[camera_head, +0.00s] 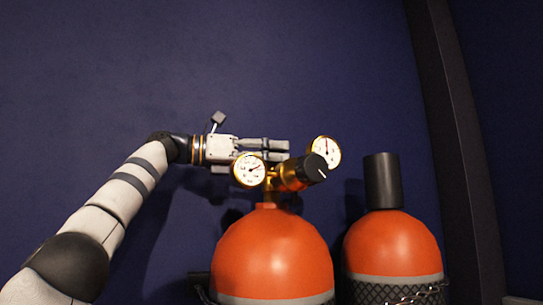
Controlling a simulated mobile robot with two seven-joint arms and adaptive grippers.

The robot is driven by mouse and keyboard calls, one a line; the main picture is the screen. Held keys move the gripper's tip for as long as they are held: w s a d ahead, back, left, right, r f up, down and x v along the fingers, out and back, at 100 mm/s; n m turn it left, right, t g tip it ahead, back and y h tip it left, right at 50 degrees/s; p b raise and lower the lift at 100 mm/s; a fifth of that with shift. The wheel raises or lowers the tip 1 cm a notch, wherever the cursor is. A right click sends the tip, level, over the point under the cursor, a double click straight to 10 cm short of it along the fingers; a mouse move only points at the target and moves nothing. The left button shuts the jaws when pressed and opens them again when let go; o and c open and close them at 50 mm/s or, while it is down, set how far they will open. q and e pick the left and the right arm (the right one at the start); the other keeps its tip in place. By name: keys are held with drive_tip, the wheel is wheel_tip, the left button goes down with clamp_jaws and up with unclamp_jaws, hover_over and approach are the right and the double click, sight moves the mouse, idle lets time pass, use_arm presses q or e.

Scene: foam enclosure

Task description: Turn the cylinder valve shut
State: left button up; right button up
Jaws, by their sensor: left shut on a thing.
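An orange gas cylinder (272,252) stands at bottom centre with a brass regulator (287,180) on top. The regulator has a left gauge (249,170), a right gauge (325,151) and a black knob (315,168) with a white mark. My left gripper (284,150) comes in from the left, level with the gauges and behind them. Its fingers point right and are shut on the cylinder valve. The valve itself and the contact are hidden behind the gauge and regulator. My right gripper is not in view.
A second orange cylinder (393,245) with a black cap (382,181) stands close on the right. A chain (408,298) and dark mesh cross its lower part. A dark blue wall (90,70) is behind, with a dark post (455,130) at right. Space above the gauges is clear.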

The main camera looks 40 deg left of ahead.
use_arm(q)
drive_tip(key=o, duration=1.2)
drive_tip(key=shift+f, duration=0.1)
drive_tip(key=v, duration=1.2)
